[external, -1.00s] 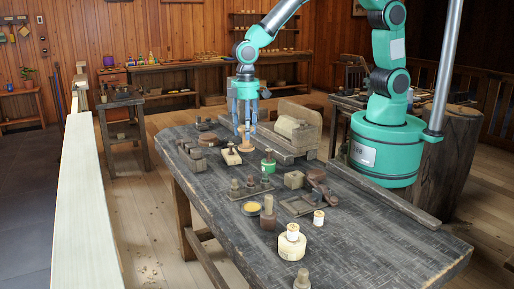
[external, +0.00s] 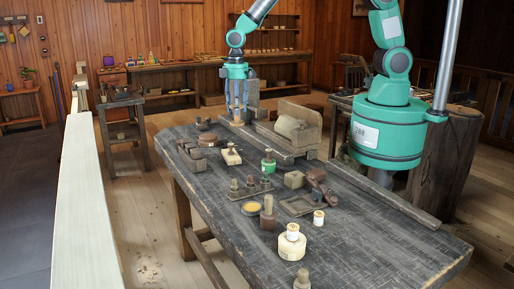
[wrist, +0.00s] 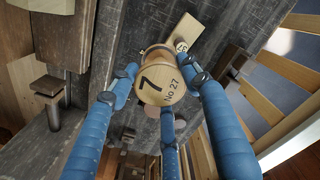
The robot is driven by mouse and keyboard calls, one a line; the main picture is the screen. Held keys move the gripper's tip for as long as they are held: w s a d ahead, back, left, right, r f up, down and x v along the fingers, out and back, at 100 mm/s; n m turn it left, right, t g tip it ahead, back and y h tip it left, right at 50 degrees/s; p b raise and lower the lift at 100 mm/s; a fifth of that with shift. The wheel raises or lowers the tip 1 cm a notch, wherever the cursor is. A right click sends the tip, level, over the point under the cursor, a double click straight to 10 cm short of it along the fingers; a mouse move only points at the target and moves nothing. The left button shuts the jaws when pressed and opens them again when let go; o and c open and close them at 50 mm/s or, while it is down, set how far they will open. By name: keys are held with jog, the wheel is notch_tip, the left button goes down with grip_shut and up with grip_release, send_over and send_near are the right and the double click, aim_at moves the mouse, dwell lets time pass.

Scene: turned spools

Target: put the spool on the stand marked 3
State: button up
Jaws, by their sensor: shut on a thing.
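My gripper (external: 237,116) is over the far end of the dark workbench, fingers pointing down. In the wrist view its blue fingers (wrist: 155,100) are closed around a wooden spool (wrist: 160,84). The spool's round end faces the camera and reads "7" and "No 27". In the external view the spool is small and mostly hidden by the fingers. A pale wooden block with a round white tag (wrist: 182,46) lies beyond the spool; its mark looks like a 5 but is not certain. I cannot make out a stand marked 3 in either view.
On the workbench (external: 380,245) stand a green-based piece (external: 268,163), a cream round piece (external: 291,245), a small white-topped piece (external: 318,218) and a yellow dish (external: 252,208). A bulky wooden fixture (external: 298,125) sits right of the gripper. The near right of the bench is clear.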

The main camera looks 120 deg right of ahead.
jog(key=s+d+p, duration=0.5)
jog(key=s+d, duration=0.2)
jog(key=d, duration=0.3)
jog(key=shift+m, duration=0.4)
jog(key=f, duration=0.3)
jog(key=w+f, duration=0.1)
jog(key=f, duration=0.1)
jog(key=w+d+f+p, duration=0.1)
jog(key=w+d, duration=0.8)
jog(key=w, duration=0.3)
jog(key=shift+w+d+f, duration=0.25)
jog(key=shift+w+d, duration=0.05)
jog(key=shift+d, duration=0.05)
jog(key=shift+f+p, duration=0.55)
jog(key=shift+f, duration=1.2)
